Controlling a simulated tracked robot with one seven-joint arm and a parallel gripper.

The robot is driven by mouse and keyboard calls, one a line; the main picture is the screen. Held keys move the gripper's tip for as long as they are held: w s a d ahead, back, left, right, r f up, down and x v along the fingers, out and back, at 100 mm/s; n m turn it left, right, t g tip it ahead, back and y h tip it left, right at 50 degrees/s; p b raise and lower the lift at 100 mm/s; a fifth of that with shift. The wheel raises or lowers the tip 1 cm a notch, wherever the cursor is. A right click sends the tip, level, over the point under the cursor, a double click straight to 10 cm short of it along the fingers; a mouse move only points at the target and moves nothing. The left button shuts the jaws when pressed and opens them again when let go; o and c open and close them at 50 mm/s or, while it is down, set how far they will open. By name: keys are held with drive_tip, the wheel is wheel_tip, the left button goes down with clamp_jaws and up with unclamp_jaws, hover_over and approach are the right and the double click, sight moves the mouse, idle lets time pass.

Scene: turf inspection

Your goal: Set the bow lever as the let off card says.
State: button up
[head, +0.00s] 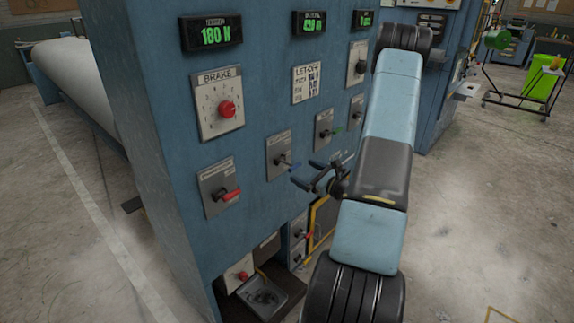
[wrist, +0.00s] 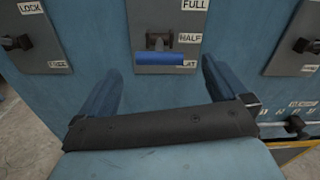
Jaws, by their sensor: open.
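The lever with a blue handle (wrist: 162,59) is on a grey plate (wrist: 167,20) marked FULL, HALF and a lowest label, partly covered and ending in AT. The handle hangs in front of that lowest label.
The BRAKE dial (head: 220,104) and a display reading 180 N (head: 212,34) are higher up. Open floor (head: 470,210) is on the right.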

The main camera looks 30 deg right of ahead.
sight(279, 160)
drive_tip(key=x, duration=0.9)
drive_tip(key=shift+w, duration=0.1)
drive_tip(key=shift+c, duration=0.2)
